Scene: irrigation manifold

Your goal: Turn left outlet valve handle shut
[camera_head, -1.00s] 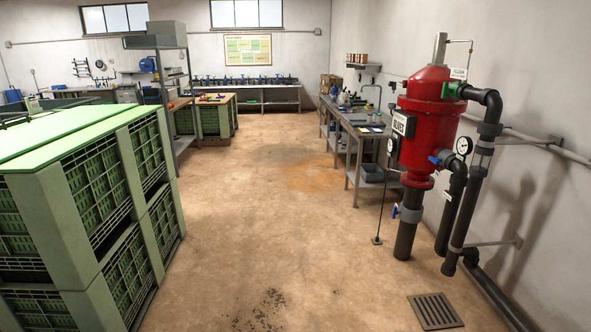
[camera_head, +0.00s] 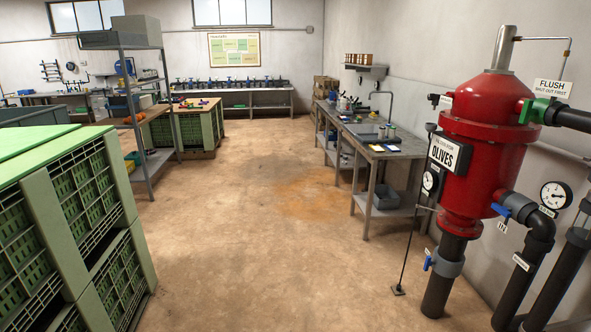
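A large red tank (camera_head: 474,158) labelled "OLIVES" stands at the right with dark pipes. A blue valve handle (camera_head: 501,210) sits on its lower right pipe, beside a round gauge (camera_head: 555,195). A smaller blue handle (camera_head: 428,263) is low on the pipe under the tank. A green fitting (camera_head: 537,111) is at the upper right by a "FLUSH" sign. A row of small blue-topped fittings (camera_head: 248,84) runs along the bench at the back wall. I cannot tell which handle is the left outlet valve, nor how far any is turned. My gripper is not in view.
Stacked green crates (camera_head: 75,225) fill the left side. A grey workbench (camera_head: 385,150) is along the right wall. The brown floor (camera_head: 260,220) between is clear.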

